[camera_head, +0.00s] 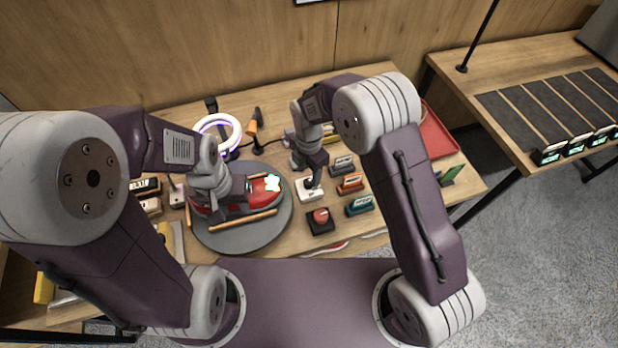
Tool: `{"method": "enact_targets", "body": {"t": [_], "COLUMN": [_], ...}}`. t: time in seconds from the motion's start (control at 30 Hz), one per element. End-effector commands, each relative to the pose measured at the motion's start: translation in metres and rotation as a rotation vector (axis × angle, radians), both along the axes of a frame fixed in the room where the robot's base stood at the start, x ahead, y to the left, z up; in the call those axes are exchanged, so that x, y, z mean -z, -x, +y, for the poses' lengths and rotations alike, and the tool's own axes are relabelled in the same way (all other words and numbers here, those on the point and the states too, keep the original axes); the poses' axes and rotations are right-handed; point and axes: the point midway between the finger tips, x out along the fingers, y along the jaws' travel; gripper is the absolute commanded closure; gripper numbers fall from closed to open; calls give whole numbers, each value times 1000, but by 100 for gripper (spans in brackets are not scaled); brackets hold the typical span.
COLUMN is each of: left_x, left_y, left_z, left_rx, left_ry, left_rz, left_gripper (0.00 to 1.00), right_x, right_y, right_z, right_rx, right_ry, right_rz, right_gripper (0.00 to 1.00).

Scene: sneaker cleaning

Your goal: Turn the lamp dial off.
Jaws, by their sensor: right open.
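A ring lamp (218,127) with a bright white ring and a purple body stands at the back of the table, left of centre. A small white box (309,195) lies under my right gripper (313,180); it may carry the lamp dial, but the gripper covers its top. My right gripper is open and points down at this box; I cannot tell whether it touches. My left gripper (247,190) is over the red sneaker (266,186) on the round grey turntable (275,226); whether its jaws are open or shut is hidden.
A black box with a red button (320,217) sits just in front of the white box. Several small labelled blocks (350,184) stand to its right. An orange-handled tool (254,122) is behind. A red tray (436,134) is at the right. A side table (525,75) stands further right.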

Motion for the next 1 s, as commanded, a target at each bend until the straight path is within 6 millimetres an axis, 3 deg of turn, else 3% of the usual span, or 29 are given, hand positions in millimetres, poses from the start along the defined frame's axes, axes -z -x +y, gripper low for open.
{"method": "enact_targets", "body": {"t": [0.23, 0.53, 0.57, 0.73, 1.0], "left_x": [-7, -7, -7, -7, -7], "left_y": [0, 0, 0, 0, 0], "left_z": [0, 0, 0, 0, 0], "left_rx": [0, 0, 0, 0, 0], "left_ry": [0, 0, 0, 0, 0], "left_rz": [0, 0, 0, 0, 0], "left_gripper": [64, 64, 64, 64, 64], "right_x": [38, 44, 44, 44, 43], "right_y": [0, 0, 0, 0, -1], "right_z": [0, 0, 0, 0, 0], "right_rx": [1, 1, 1, 1, 18], "right_ry": [1, -1, -1, -1, -2], "right_rz": [1, -2, -2, -2, -2], "right_gripper": [49, 49, 52, 100, 100]}}
